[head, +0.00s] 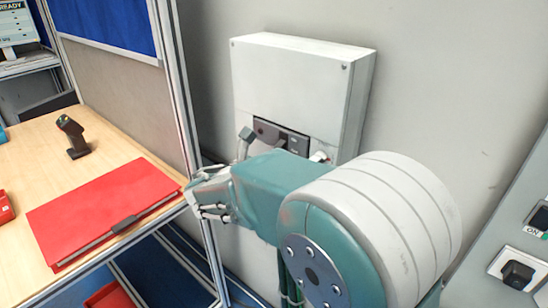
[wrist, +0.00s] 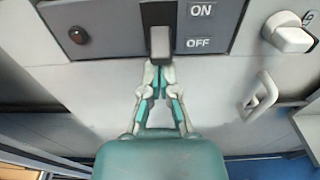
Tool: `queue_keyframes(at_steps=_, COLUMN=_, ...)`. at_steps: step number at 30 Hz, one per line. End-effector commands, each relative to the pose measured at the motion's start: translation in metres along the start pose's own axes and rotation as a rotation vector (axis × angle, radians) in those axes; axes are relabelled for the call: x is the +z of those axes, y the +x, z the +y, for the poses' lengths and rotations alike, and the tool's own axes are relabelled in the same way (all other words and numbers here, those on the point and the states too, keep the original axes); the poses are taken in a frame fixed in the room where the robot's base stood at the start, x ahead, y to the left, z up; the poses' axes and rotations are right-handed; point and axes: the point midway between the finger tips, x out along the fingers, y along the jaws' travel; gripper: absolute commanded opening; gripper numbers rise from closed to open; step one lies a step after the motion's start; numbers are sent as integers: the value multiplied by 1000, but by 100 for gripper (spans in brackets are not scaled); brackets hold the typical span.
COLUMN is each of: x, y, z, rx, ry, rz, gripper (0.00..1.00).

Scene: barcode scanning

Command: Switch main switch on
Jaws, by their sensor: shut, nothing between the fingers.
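The main switch is a grey lever (wrist: 160,42) on a dark plate (wrist: 115,28) with ON and OFF marks to its right. In the wrist view the lever's end points down, about level with the OFF mark. My gripper (wrist: 158,66) is shut and empty, with its fingertips right at the lower end of the lever. I cannot tell whether they touch it. In the head view the dark plate (head: 298,144) sits low on the grey wall box (head: 290,85), and my arm partly covers it.
A red indicator (wrist: 78,35) is left of the lever. A white rotary knob (wrist: 288,33) and a grey handle (wrist: 262,97) are to the right.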

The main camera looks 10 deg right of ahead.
Motion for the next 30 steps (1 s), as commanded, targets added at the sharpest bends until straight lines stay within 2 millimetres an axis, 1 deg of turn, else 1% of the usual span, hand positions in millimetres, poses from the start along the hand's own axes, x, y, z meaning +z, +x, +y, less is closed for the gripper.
queue_keyframes(at_steps=18, x=7, y=-4, z=0, rx=0, ry=2, rz=161, gripper=0)
queue_keyframes(at_steps=30, x=9, y=-5, z=0, rx=0, ry=1, rz=211, gripper=0)
